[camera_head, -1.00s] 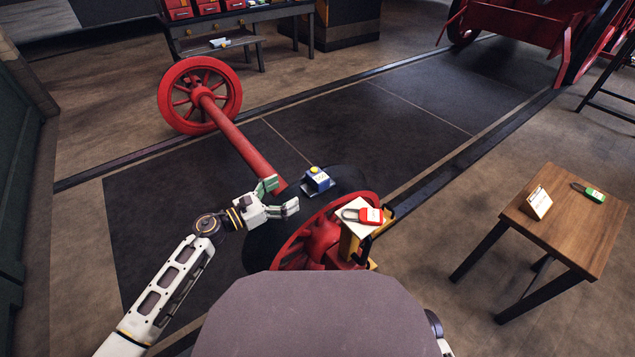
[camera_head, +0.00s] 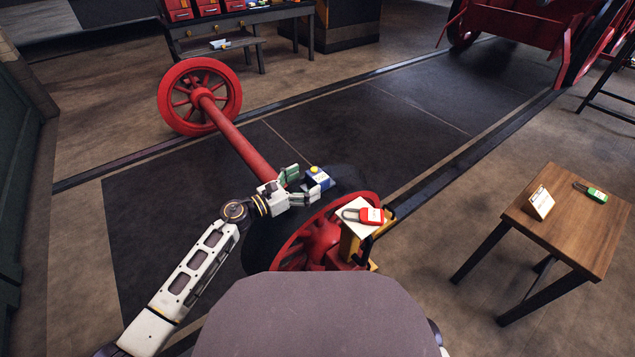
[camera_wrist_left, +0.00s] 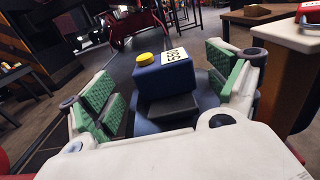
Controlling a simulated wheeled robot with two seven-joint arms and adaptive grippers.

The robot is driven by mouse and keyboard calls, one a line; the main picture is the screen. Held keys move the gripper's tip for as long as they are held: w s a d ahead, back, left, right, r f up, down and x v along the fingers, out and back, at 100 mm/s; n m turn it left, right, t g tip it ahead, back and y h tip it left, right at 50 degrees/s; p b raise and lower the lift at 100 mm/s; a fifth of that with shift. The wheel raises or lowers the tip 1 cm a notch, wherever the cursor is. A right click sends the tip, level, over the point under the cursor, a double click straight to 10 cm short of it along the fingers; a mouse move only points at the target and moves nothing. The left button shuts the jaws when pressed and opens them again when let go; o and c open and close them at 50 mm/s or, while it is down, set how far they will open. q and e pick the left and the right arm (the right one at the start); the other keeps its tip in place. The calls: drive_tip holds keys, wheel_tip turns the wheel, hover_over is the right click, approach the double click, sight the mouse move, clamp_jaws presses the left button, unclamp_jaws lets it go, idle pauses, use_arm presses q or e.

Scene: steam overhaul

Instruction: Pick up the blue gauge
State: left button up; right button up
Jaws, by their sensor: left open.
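The blue gauge (camera_head: 319,177) is a small blue block with a yellow knob on top and a white label. It sits on the dark rim of the near wheel. My left gripper (camera_head: 303,183) is open, with its fingers reaching toward the gauge from the left. In the left wrist view the gauge (camera_wrist_left: 164,76) stands between the two green-padded fingers of the gripper (camera_wrist_left: 166,92), with a gap visible on each side. My right gripper is not in view.
A red axle (camera_head: 243,143) runs to the far red wheel.

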sight(311, 179)
use_arm(q)
drive_tip(key=shift+d, duration=0.1)
drive_tip(key=shift+b+x, duration=0.75)
drive_tip(key=shift+x, duration=1.75)
drive_tip(key=shift+d, duration=0.1)
drive_tip(key=shift+r, duration=0.1)
drive_tip(key=c, duration=1.4)
